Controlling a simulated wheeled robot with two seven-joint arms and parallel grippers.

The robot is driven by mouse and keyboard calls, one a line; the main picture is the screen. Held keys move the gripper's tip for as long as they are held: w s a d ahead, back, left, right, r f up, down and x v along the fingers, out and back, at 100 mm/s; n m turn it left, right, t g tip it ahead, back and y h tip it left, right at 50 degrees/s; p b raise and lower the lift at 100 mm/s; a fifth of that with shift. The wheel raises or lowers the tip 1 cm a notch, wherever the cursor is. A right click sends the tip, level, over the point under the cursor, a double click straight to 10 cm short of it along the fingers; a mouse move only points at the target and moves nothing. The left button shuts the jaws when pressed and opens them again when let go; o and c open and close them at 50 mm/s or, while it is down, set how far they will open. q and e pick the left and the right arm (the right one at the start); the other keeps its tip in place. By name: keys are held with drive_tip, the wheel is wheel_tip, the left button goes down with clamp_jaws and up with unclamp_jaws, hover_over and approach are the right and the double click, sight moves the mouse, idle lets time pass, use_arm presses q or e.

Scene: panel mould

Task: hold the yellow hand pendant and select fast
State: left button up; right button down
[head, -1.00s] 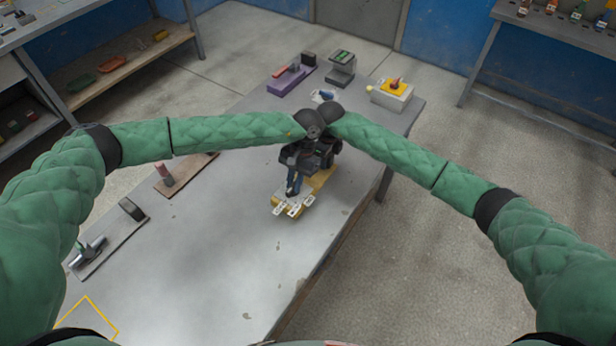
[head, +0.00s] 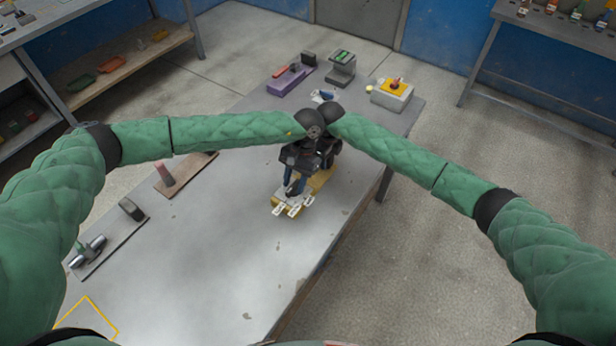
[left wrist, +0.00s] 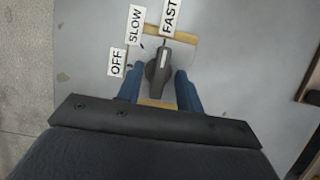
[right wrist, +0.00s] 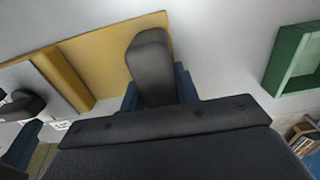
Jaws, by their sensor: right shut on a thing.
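The yellow hand pendant (head: 322,182) is held just over the table, its end with white labels towards me. In the left wrist view its dark knob (left wrist: 158,72) has a white pointer line aimed up at the FAST label (left wrist: 171,17); the SLOW label (left wrist: 135,25) and OFF label (left wrist: 117,63) are to the left. My left gripper (left wrist: 158,88) is open, its blue fingers on either side of the knob with gaps. My right gripper (right wrist: 158,90) is shut on the pendant's dark grip (right wrist: 150,65); in the head view it is mostly hidden behind the left one.
On the table (head: 215,255) are a purple block (head: 290,82), a grey device (head: 342,68) and a box with a yellow top (head: 393,95) at the back. Boards with parts (head: 105,240) lie along the left edge. The near middle is clear.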

use_arm(q)
drive_tip(key=v, duration=1.2)
drive_tip(key=shift+w+f, duration=0.1)
use_arm(e)
drive_tip(key=c, duration=1)
unclamp_jaws()
drive_tip(key=shift+o, duration=0.2)
drive_tip(key=shift+r, duration=0.1)
